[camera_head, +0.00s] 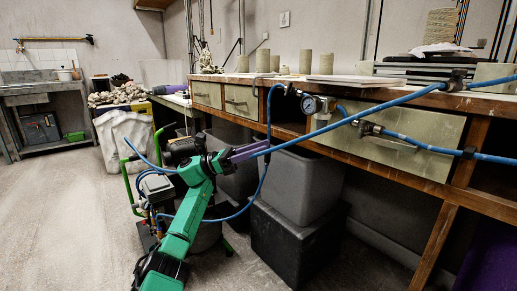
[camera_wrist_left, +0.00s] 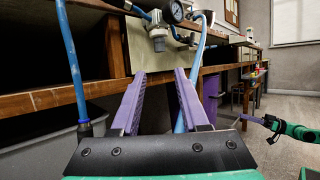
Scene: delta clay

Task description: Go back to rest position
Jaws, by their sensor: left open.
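My left arm is green and reaches up from the bottom of the head view. Its gripper (camera_head: 262,148) has purple fingers pointing right, in front of the wooden workbench (camera_head: 387,177). In the left wrist view the two purple fingers of this gripper (camera_wrist_left: 160,75) stand apart with nothing between them. A blue hose passes beyond the fingers; I cannot tell whether it touches them. In the left wrist view my right gripper (camera_wrist_left: 246,118) shows small at the right edge, on a green arm, with a purple finger. Its opening is too small to judge. It is outside the head view.
Blue hoses (camera_head: 395,101) and a pressure gauge (camera_head: 311,104) hang along the bench front, close to my left gripper. Grey bins (camera_head: 303,187) stand under the bench. A machine with a green frame (camera_head: 130,180) is behind my arm. The floor (camera_head: 60,220) at left is clear.

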